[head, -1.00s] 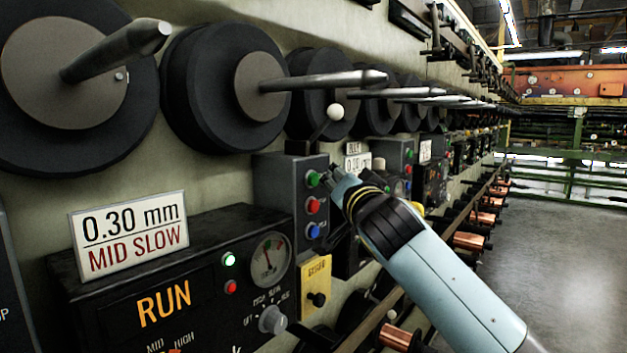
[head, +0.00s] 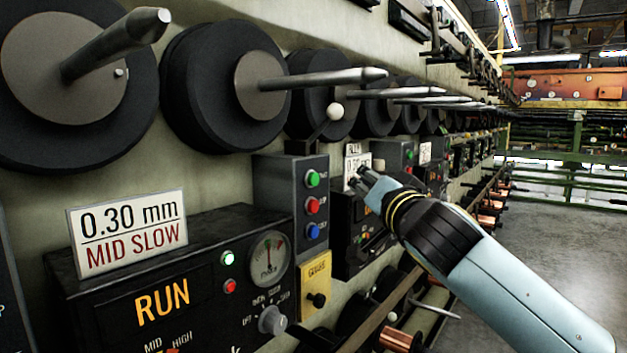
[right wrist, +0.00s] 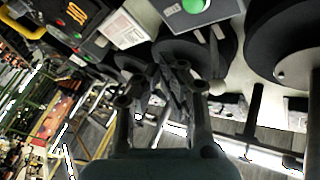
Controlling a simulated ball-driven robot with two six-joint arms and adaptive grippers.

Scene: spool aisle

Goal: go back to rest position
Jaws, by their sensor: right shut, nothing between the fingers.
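My right gripper (head: 359,178) is in the middle of the head view, at the end of a light blue arm that comes in from the lower right. It is shut and empty. It stands to the right of a grey button box (head: 291,200) with green, red and blue buttons, and apart from it. In the right wrist view the gripper's fingers (right wrist: 158,82) show in the middle, with nothing between them. My left gripper is not in view.
A black panel (head: 172,290) reading RUN, with a gauge and knob, is at lower left, under a sign (head: 128,232) reading 0.30 mm MID SLOW. Black spools (head: 222,86) with protruding spindles line the wall. Copper spools (head: 402,340) sit low. The floor (head: 540,240) at right is clear.

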